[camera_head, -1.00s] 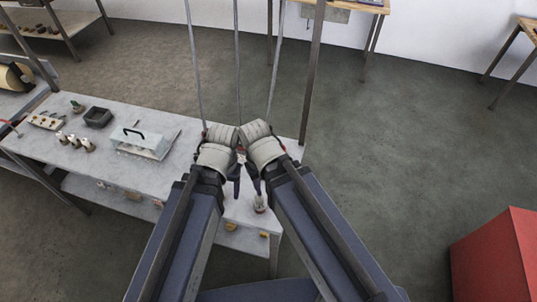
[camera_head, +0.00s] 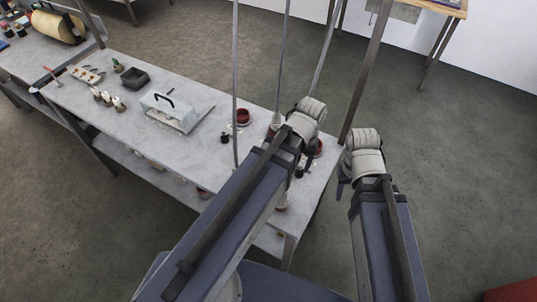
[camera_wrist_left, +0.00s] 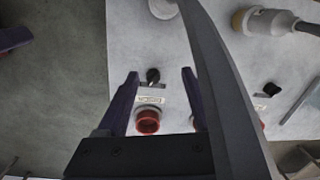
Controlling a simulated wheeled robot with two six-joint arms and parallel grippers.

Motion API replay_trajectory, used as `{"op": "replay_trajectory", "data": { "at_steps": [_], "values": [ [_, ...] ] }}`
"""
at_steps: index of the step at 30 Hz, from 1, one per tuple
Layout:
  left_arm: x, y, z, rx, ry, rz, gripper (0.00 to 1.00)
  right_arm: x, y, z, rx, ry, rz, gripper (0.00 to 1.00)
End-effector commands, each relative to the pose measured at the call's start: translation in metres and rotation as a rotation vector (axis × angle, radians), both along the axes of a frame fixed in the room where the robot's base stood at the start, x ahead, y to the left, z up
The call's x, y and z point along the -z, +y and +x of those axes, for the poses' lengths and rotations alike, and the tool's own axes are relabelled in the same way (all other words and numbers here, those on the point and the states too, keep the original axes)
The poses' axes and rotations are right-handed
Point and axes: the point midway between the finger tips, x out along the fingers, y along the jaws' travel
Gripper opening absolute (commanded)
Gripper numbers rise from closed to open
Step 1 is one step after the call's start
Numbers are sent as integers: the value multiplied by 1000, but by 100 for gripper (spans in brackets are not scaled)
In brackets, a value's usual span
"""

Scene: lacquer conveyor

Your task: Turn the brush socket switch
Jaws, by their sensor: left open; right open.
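My left gripper (camera_wrist_left: 160,74) is open over the table's near right end. Between its fingers in the left wrist view are a small black switch (camera_wrist_left: 153,76), a label plate (camera_wrist_left: 151,100) with unreadable text and a red round socket (camera_wrist_left: 147,122). The fingers look apart from the switch. A similar black switch (camera_wrist_left: 272,88) with a red socket lies to the right, partly behind a grey bar. In the head view, one red socket (camera_head: 243,117) and its black switch (camera_head: 225,138) show; my left arm partly hides the other set. My right gripper (camera_head: 344,184) is open and empty, off the table's right edge.
The grey table (camera_head: 205,160) bears a white box with a black handle (camera_head: 165,108), a dark tray (camera_head: 134,77) and several small pots (camera_head: 108,98). Thin upright rods (camera_head: 236,80) and a post (camera_head: 365,75) stand near my left arm. Open floor lies right.

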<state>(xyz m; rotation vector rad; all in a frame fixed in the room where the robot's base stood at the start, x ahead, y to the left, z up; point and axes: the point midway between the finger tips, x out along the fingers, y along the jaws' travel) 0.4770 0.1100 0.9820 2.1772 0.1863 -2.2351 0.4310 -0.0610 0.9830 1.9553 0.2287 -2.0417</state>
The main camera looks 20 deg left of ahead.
Motion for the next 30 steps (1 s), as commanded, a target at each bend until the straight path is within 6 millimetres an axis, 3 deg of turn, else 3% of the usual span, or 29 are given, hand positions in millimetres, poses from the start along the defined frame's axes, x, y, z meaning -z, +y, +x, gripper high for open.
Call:
{"op": "replay_trajectory", "data": {
  "at_steps": [1,6,16,21,30],
  "values": [
    [10,10,9,-61,-4,-3,68,10,0,0,0,0,0,50],
    [21,46,32,-304,-21,-17,68,20,0,0,-1,0,0,50],
    [29,138,70,-844,-54,-47,68,29,0,0,-1,0,0,50],
    [30,154,73,-941,-60,-51,68,29,0,0,-1,0,0,50],
    [35,155,73,-945,-61,-52,68,35,0,0,-1,0,0,50]
  ]
}}
